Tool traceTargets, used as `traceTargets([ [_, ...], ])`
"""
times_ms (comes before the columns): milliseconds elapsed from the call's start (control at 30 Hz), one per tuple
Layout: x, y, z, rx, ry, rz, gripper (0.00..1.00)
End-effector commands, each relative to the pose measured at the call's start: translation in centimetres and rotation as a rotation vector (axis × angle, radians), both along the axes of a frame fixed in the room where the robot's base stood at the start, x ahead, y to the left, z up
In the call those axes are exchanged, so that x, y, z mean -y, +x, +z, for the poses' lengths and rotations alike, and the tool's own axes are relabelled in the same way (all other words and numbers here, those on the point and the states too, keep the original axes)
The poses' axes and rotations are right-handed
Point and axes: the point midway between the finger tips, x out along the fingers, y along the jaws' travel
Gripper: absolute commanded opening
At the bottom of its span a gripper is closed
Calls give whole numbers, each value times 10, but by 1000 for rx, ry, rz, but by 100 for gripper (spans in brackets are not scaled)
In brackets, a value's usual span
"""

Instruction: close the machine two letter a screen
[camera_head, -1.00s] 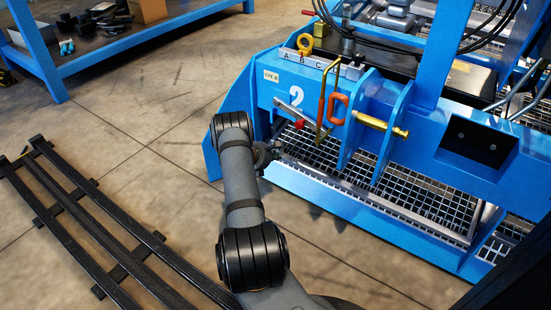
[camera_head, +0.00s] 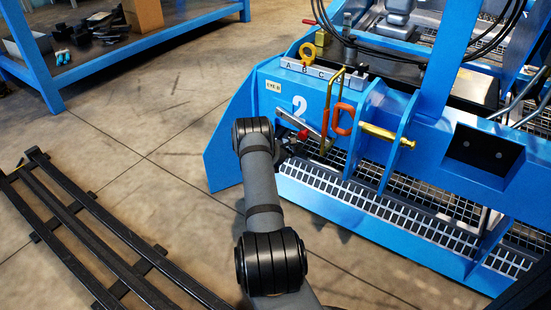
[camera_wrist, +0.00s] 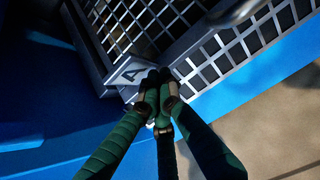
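Machine two (camera_head: 265,115) is the blue machine with a white 2 and the letters A, B, C on a strip (camera_head: 304,70). The metal mesh screen (camera_head: 362,165) lies low inside its front opening. In the wrist view the screen's corner (camera_wrist: 128,72) bears a letter A. My gripper (camera_wrist: 160,82) has its green-black fingers drawn together, tips at or very near that corner; I cannot tell whether they touch. Nothing shows between the tips. In the head view my gripper (camera_head: 288,156) is dark and partly hidden by my arm, at the left end of the opening.
A red-tipped lever (camera_head: 303,134), an orange-handled hook (camera_head: 342,118) and a brass pin (camera_head: 386,134) sit above the opening. Black rails (camera_head: 97,232) lie on the floor at left. Floor between is clear.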

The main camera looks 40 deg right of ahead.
Motion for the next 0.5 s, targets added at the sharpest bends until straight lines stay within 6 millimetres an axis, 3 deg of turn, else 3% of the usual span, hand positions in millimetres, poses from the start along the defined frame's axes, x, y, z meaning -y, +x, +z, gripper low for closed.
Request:
traceTargets([
  [133,-29,-10,-11,-12,10,10,0],
  [200,-42,-13,11,-10,9,9,0],
  [500,-89,-27,43,-11,12,12,0],
])
